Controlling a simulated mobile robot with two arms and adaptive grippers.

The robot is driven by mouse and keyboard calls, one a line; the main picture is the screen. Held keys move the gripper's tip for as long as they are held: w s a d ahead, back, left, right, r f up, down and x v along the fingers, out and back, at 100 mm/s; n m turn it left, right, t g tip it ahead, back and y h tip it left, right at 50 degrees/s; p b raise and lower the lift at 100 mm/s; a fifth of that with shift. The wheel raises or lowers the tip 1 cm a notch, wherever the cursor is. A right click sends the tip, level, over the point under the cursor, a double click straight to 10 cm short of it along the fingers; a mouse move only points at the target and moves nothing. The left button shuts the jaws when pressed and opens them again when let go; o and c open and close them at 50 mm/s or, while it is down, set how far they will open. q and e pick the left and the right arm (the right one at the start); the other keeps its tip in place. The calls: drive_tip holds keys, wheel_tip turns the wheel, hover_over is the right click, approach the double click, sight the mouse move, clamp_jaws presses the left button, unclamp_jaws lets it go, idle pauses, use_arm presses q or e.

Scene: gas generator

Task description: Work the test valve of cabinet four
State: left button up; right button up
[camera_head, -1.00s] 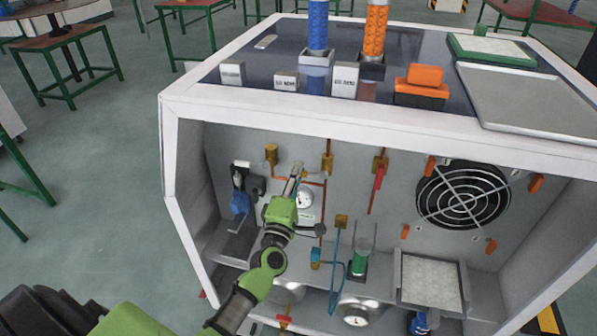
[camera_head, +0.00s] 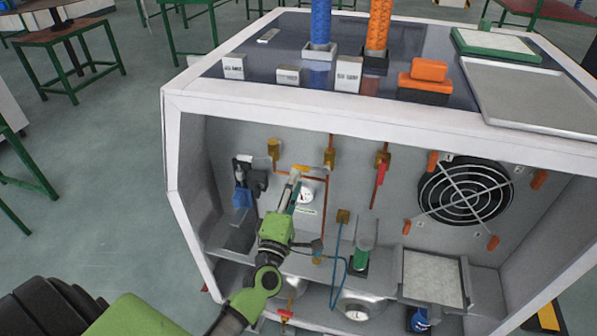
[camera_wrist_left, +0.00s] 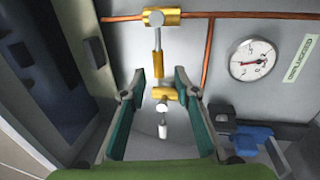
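The open-fronted white cabinet (camera_head: 300,104) holds brass valves, copper pipes and gauges on its back panel. My left gripper (camera_head: 292,178) reaches in, its fingertips near a yellow-brass fitting (camera_head: 301,168) on a copper pipe, left of a white round gauge (camera_head: 306,196). In the left wrist view, the gripper (camera_wrist_left: 166,85) is open. A brass valve (camera_wrist_left: 157,18) with a grey stem sits beyond the fingertips; a lower brass piece (camera_wrist_left: 165,93) with a white end shows between the fingers. I cannot tell whether they touch. Which part is the test valve is unclear. My right gripper is not in view.
More brass valves (camera_head: 330,158) and a red-handled one (camera_head: 382,168) are to the right, with a fan grille (camera_head: 465,191) further on. A blue-and-black part (camera_head: 242,196) is to the left. A green-bottomed glass (camera_head: 362,258) stands on the lower shelf.

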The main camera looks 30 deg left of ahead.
use_arm(q)
drive_tip(key=v, duration=0.6)
drive_tip(key=shift+s, duration=0.3)
drive_tip(key=shift+d+f, duration=0.1)
drive_tip(key=shift+f, duration=0.05)
